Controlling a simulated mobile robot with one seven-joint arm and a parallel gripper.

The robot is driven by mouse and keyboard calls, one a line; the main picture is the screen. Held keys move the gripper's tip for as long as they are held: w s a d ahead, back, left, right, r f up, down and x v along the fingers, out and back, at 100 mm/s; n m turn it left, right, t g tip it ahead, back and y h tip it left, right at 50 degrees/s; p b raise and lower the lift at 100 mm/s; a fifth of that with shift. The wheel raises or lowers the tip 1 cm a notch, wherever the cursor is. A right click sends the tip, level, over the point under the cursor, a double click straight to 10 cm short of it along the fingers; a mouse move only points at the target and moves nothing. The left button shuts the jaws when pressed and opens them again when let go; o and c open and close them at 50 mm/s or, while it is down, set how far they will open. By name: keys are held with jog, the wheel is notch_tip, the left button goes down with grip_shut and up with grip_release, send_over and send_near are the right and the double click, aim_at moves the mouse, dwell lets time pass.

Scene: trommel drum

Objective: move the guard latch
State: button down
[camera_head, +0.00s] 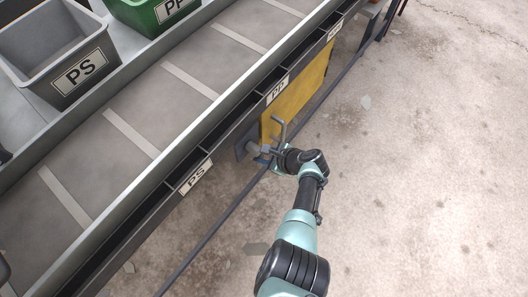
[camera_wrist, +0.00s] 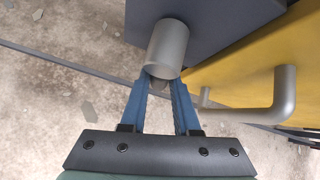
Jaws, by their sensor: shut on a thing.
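The guard latch appears as a grey cylindrical knob (camera_wrist: 168,46) sticking out of a dark block (camera_wrist: 222,22) in the wrist view. In the head view the knob (camera_head: 252,148) shows small at the left end of the yellow guard (camera_head: 301,95). My gripper (camera_wrist: 160,84) is shut on the knob's near end, with one blue finger on each side. In the head view my gripper (camera_head: 265,155) is partly hidden by its own wrist. The yellow guard (camera_wrist: 240,68) carries a bent grey handle (camera_wrist: 286,95), right of my fingers and apart from them.
The conveyor (camera_head: 150,95) runs diagonally behind the guard, with labelled slots along its edge. A grey PS bin (camera_head: 55,50) and a green PP bin (camera_head: 150,12) stand beyond it. A dark rail (camera_head: 215,228) runs low along the conveyor. The concrete floor (camera_head: 430,150) at right is open.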

jog(key=shift+s+a+f+m+g+y+b, duration=0.15)
jog(key=shift+s+a+m+g+y+b, duration=0.2)
jog(key=shift+m+g+y+b, duration=0.5)
jog(key=shift+s+n, duration=0.1)
jog(key=shift+n, duration=0.15)
jog(key=c, duration=0.7)
grip_release()
jog(key=shift+o, duration=0.2)
jog(key=shift+d, duration=0.1)
jog(key=p+v, duration=0.6)
jog(key=v, duration=0.7)
jog(key=shift+p, duration=0.35)
